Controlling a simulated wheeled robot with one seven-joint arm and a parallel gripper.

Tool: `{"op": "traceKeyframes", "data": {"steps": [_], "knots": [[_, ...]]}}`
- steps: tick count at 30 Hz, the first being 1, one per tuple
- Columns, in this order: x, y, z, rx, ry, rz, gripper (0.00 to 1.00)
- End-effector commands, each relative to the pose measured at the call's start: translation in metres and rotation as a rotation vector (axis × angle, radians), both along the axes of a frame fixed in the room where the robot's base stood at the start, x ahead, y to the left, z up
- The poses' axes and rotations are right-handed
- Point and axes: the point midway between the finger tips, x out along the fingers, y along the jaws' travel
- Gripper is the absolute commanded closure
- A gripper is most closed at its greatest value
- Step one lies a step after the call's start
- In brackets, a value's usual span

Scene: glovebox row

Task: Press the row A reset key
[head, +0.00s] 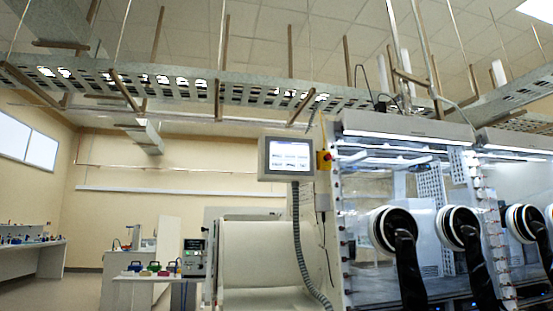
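No key that I can make out as the row A reset key shows, and no row label is readable in the head view. A control screen (289,157) in a grey frame hangs at the left end of the glovebox row, with small unreadable icons in two rows. A yellow box with a red button (324,160) sits just right of it. A small grey panel unit with dark controls (194,258) stands lower left; its details are too small to read. My gripper is not in view.
The glovebox (390,200) with black glove sleeves (408,262) fills the right. A pale cylinder (259,262) and a ribbed hose (298,240) are below the screen. A bench (150,290) with coloured items stands left. Bare floor (45,291) shows at far left.

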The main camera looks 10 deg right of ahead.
Motion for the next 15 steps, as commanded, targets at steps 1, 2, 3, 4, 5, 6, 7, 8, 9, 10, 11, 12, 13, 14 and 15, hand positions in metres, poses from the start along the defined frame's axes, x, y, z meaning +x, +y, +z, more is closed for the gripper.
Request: {"op": "traceKeyframes", "data": {"steps": [1, 2, 3, 4, 5, 6, 7, 8, 9, 10, 11, 12, 13, 14, 15], "knots": [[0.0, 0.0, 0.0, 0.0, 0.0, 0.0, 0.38], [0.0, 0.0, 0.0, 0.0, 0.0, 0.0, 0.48], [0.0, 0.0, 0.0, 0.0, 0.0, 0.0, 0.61], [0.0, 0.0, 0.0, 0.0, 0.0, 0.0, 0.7], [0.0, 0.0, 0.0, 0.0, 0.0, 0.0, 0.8], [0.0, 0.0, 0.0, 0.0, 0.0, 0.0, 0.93], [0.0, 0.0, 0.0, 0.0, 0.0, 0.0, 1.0], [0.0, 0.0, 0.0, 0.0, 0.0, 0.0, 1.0], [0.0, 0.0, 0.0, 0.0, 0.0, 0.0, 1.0], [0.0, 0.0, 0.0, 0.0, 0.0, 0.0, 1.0], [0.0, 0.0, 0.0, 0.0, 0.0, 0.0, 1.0], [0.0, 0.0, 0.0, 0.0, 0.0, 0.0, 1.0], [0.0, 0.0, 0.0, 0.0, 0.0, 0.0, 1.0], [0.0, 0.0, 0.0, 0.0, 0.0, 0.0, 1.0], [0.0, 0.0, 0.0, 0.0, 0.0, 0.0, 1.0]]}}
